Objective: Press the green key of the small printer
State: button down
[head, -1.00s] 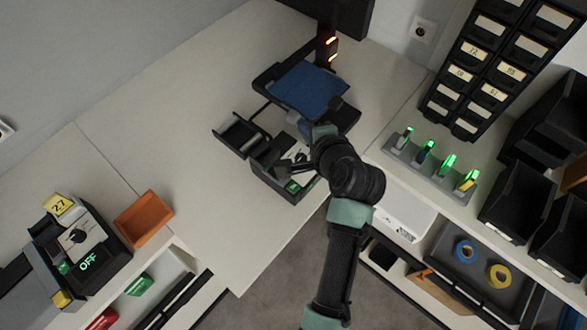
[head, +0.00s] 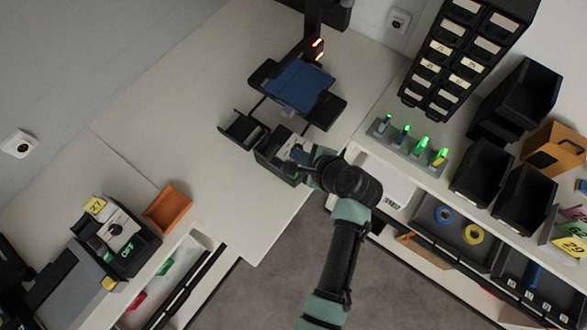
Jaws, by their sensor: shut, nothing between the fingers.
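A small black box-shaped device (head: 268,149), which looks like the small printer, stands on the white table near its front edge, left of my arm. My gripper (head: 297,158) is over its right part, with the fingers small and dark against it; they look shut and empty. I cannot tell whether the fingertips touch the device. Its green key is not clearly visible now; my gripper and wrist cover that side.
A black open tray (head: 241,130) sits just left of the device. A platform with a blue pad (head: 300,86) stands behind it. A rack with green lights (head: 412,141) is at right.

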jog(key=b, duration=0.8)
send_over(297, 178)
notch_tip(297, 178, down, 8)
jog(key=shift+f, duration=0.4)
jog(key=shift+f, duration=0.15)
dwell(1.4)
jog(key=shift+f, duration=0.25)
jog(key=shift+f+b, duration=0.45)
jog(key=shift+f, duration=0.1)
dwell(0.6)
jog(key=shift+r, duration=0.1)
jog(key=shift+r+p, duration=0.9)
jog(key=shift+p, duration=0.2)
